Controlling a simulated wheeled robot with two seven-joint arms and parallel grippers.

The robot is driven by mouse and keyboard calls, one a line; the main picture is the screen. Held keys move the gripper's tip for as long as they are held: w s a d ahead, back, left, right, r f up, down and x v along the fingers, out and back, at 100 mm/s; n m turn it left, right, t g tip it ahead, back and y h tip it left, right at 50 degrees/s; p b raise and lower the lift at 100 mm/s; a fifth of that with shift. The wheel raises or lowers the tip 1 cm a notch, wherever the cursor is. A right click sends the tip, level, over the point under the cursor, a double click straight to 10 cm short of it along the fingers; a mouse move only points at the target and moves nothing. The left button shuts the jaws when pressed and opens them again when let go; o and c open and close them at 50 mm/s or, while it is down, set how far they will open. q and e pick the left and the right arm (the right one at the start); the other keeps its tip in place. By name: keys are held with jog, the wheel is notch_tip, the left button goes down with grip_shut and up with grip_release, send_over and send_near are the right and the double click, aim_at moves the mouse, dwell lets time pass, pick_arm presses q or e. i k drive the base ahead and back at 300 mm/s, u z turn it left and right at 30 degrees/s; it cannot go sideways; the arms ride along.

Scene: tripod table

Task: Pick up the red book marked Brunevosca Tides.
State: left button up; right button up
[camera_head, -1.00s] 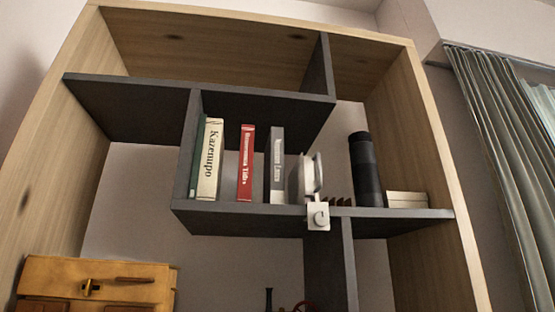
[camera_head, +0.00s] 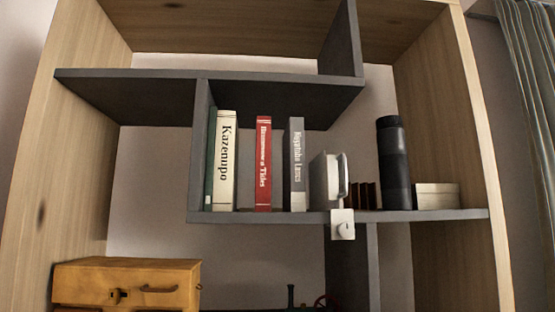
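The red book (camera_head: 263,165) stands upright on the middle shelf of the bookcase, its spine facing me with white lettering that ends in "Tides". A cream book marked Kazenupo (camera_head: 223,165) stands to its left and a grey book (camera_head: 295,165) to its right. There is a gap on each side of the red book. Neither of my grippers is in view.
The dark shelf (camera_head: 270,216) has an upright panel left of the books. Right of them are a white round object (camera_head: 333,178), a small white tag (camera_head: 342,224), a dark cylinder (camera_head: 393,160) and a pale box (camera_head: 436,196). A wooden chest (camera_head: 125,280) is lower left.

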aim_at(262, 132)
jog(key=z, duration=1.4)
jog(key=k, duration=1)
jog(key=u, duration=1.3)
jog(key=i, duration=0.75)
jog(key=z, duration=0.35)
